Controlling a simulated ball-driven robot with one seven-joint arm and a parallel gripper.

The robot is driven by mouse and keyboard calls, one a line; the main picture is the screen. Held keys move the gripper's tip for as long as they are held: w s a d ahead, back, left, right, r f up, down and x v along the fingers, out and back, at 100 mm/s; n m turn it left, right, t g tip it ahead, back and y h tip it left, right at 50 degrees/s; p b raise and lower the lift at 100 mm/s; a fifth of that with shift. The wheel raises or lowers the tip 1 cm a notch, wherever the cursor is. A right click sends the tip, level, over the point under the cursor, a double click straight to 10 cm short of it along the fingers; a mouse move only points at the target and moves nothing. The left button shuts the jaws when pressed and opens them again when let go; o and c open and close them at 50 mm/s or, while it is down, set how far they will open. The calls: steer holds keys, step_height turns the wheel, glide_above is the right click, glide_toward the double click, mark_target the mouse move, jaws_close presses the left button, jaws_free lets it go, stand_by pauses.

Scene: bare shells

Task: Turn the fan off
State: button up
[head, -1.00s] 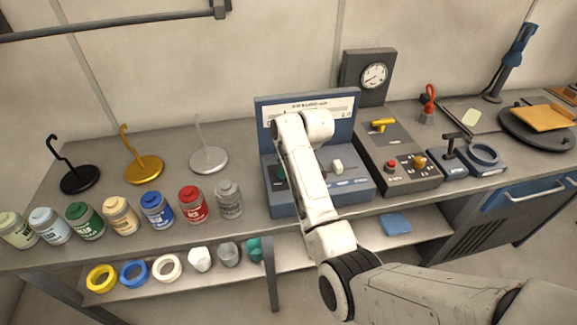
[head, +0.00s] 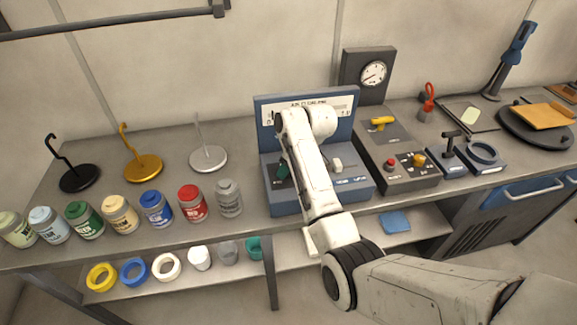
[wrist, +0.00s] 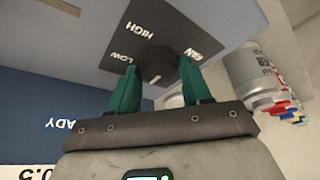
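The fan's control is a round black knob (wrist: 158,66) on a dark plate (wrist: 118,42) in the wrist view. The plate carries the words HIGH and LOW and a partly hidden label at right. A small pale mark shows on the knob's near side. My gripper (wrist: 160,72) has teal fingers, one on each side of the knob, with narrow gaps seeming to show; firm contact cannot be told. In the head view my gripper (head: 284,170) is over the left part of the blue console (head: 349,187). My arm hides the knob there.
A white control (head: 336,165) stands on the console's right part. A grey box (head: 408,182) with red and yellow controls is to its right. Several paint jars (head: 157,209) and hook stands (head: 208,158) are to the left. A gauge (head: 373,73) stands behind.

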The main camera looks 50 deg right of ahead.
steer(key=o, duration=0.3)
steer(key=b+v, duration=0.1)
steer(key=v, duration=0.9)
steer(key=shift+s+r+b, duration=0.15)
steer(key=shift+r+b, duration=0.2)
steer(key=shift+r, duration=0.05)
